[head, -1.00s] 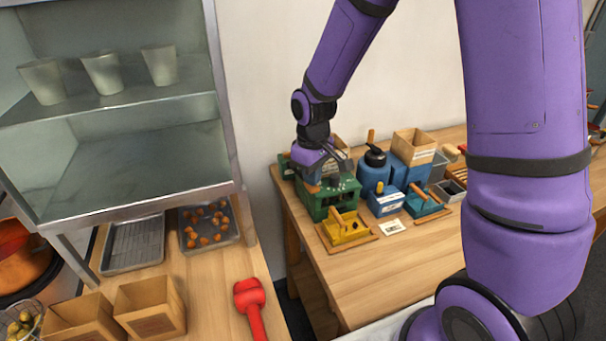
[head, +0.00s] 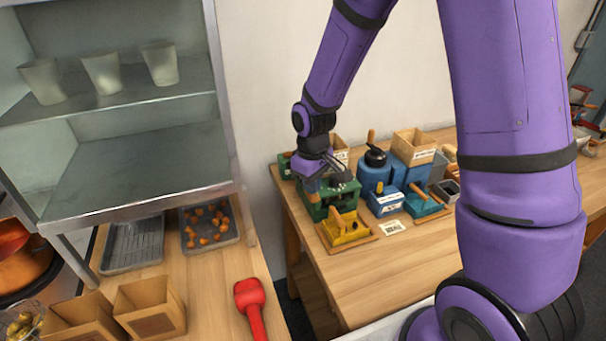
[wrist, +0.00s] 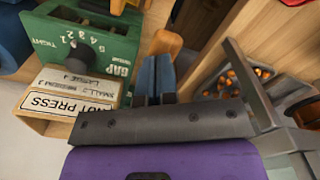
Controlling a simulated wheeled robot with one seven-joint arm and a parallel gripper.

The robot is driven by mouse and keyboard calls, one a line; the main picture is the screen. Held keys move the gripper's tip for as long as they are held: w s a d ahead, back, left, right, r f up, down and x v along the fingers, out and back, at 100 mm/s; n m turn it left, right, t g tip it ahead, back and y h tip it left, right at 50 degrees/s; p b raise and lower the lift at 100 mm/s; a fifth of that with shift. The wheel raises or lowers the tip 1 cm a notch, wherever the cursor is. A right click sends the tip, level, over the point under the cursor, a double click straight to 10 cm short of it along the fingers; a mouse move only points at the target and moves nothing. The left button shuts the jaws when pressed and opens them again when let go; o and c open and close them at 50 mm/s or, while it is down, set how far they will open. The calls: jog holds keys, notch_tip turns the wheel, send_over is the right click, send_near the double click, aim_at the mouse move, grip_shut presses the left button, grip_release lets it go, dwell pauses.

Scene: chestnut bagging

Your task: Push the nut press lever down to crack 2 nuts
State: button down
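The green nut press (head: 316,208) stands at the back left of the right-hand table. In the wrist view its green face (wrist: 112,55) shows a black gap dial and a white press label. A wooden lever handle (wrist: 164,44) sticks out beside the press, just past my fingertips. My gripper (wrist: 155,78) has its two blue fingers side by side with almost no gap. They are close to the handle; I cannot tell whether they touch it. In the head view my gripper (head: 318,180) is low over the press and partly hides the lever. No nuts show in the press.
A yellow press-like tool (head: 343,229) stands in front, with blue devices (head: 388,203) and a cardboard box (head: 412,143) to the right. A tray of nuts (head: 208,226) and a red tool (head: 250,300) are on the left table. The right table's front is clear.

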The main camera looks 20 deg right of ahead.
aim_at(313, 198)
jog(key=shift+s+f, duration=0.15)
jog(key=shift+f, duration=0.9)
jog(key=shift+s+f, duration=0.2)
jog(key=shift+f, duration=0.8)
jog(key=shift+f, duration=0.4)
jog(key=shift+w+r, duration=0.2)
jog(key=shift+r, duration=2.25)
jog(key=shift+w+r, duration=0.2)
jog(key=shift+r, duration=2.2)
jog(key=shift+r, duration=0.1)
jog(key=shift+r, duration=2.4)
